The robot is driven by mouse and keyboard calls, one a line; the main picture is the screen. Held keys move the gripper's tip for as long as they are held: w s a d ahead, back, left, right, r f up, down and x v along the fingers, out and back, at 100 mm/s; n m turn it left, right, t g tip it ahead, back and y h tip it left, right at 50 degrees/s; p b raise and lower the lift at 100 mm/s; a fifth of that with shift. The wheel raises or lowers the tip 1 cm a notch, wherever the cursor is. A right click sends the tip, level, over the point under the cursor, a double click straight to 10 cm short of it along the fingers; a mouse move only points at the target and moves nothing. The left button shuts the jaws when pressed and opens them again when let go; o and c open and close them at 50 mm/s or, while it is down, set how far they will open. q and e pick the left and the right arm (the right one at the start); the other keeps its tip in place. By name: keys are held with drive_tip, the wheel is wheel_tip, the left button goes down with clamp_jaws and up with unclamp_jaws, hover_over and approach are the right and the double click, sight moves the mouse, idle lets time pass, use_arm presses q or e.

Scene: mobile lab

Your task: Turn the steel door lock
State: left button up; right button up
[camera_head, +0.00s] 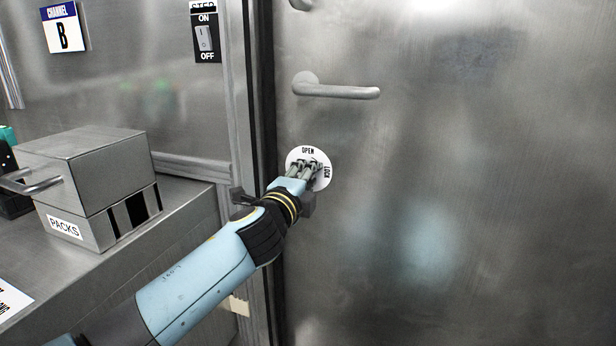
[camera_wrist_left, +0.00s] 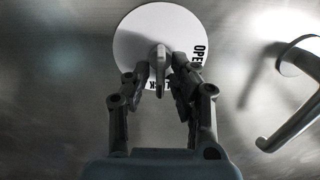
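The steel door (camera_head: 450,200) is closed in the head view. Its lock is a small grey turn-knob (camera_wrist_left: 160,60) on a round white plate (camera_head: 296,154), marked OPEN at the top and LOCK at the right in the head view. In the left wrist view the white plate (camera_wrist_left: 135,35) is turned, with OPEN at the right and LOCK below. The knob's narrow grip points down there, towards LOCK. My left gripper (camera_wrist_left: 161,75) has one finger on each side of the knob, with narrow gaps. The fingers partly hide the plate. My right gripper is out of view.
A lever handle (camera_head: 340,91) sticks out above the lock; it also shows at the right in the left wrist view (camera_wrist_left: 292,122). A steel box marked PACKS (camera_head: 85,160) stands on the left counter (camera_head: 120,265). An ON/OFF switch (camera_head: 205,38) is on the wall.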

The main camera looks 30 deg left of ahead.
use_arm(q)
drive_tip(key=shift+o, duration=0.6)
drive_tip(key=shift+f, duration=0.1)
drive_tip(key=v, duration=1.2)
drive_tip(key=shift+d, duration=0.1)
drive_tip(key=s+f+n+g+h, duration=0.1)
drive_tip(key=s+f+n+g, duration=0.35)
drive_tip(key=f, duration=1.35)
drive_tip(key=s+f+n+g, duration=0.1)
drive_tip(key=s+f+g, duration=0.4)
drive_tip(key=s+f, duration=0.85)
drive_tip(key=s+f+n+g, duration=0.2)
drive_tip(key=s+f+n, duration=0.1)
drive_tip(key=s+f, duration=0.4)
drive_tip(key=s+f+n+g+h, duration=0.1)
drive_tip(key=s+f+n+g, duration=0.2)
drive_tip(key=s, duration=0.9)
drive_tip(key=s+d+f+n+g+h, duration=0.1)
drive_tip(key=s+f+n+g, duration=0.1)
drive_tip(key=s+f, duration=0.8)
drive_tip(key=shift+f+n+g, duration=0.3)
drive_tip(key=shift+n+g, duration=0.05)
drive_tip(key=shift+n, duration=0.4)
